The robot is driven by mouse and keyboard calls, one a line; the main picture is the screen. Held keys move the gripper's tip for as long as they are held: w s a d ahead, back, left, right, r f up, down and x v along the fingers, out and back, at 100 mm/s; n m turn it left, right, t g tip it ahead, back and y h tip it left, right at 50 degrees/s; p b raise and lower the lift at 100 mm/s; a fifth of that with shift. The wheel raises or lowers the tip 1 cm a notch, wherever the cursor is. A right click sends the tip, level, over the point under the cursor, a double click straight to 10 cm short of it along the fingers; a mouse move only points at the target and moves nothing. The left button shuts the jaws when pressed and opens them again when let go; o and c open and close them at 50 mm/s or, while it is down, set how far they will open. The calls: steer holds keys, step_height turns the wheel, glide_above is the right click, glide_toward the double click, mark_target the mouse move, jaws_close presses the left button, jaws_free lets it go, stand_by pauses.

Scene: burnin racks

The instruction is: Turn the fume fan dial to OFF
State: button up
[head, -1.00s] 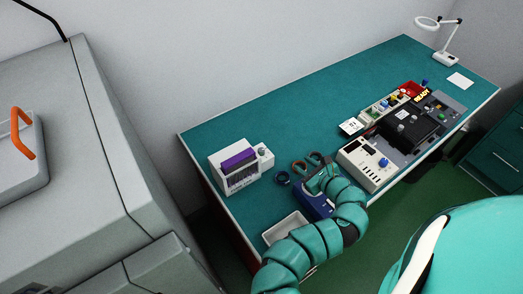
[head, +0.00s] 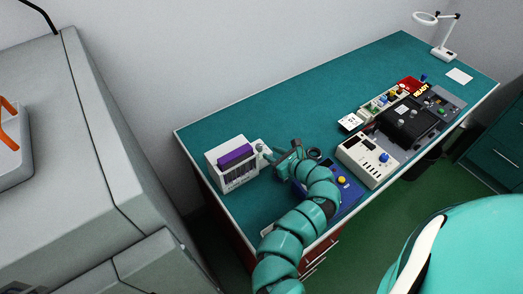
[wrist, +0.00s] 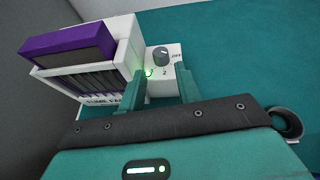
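The fume fan (head: 228,176) is a white box with a purple block on top, at the left end of the teal bench. Its grey round dial (wrist: 161,55) sits on a white side panel, with OFF printed to its right and a 2 below; which mark it points to is unclear. A small green light (wrist: 148,72) glows by the dial. In the wrist view my gripper (wrist: 160,80) is open and empty, its two fingers apart just in front of the dial. In the head view my gripper (head: 274,156) is right of the fan, close to the dial.
A blue box with a yellow button (head: 342,180) is partly behind my arm. A dark ring (wrist: 286,122) lies right of my gripper. A beige box with a blue knob (head: 367,160) and a black fixture (head: 408,121) stand farther right. The bench's back half is clear.

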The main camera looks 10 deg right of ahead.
mark_target(261, 148)
steer(key=b+x, duration=0.2)
steer(key=x, duration=0.5)
steer(key=shift+w+f+b, duration=0.15)
steer(key=shift+b, duration=0.25)
steer(key=c, duration=0.7)
steer(key=shift+d+f+b, duration=0.1)
steer(key=shift+b, duration=0.25)
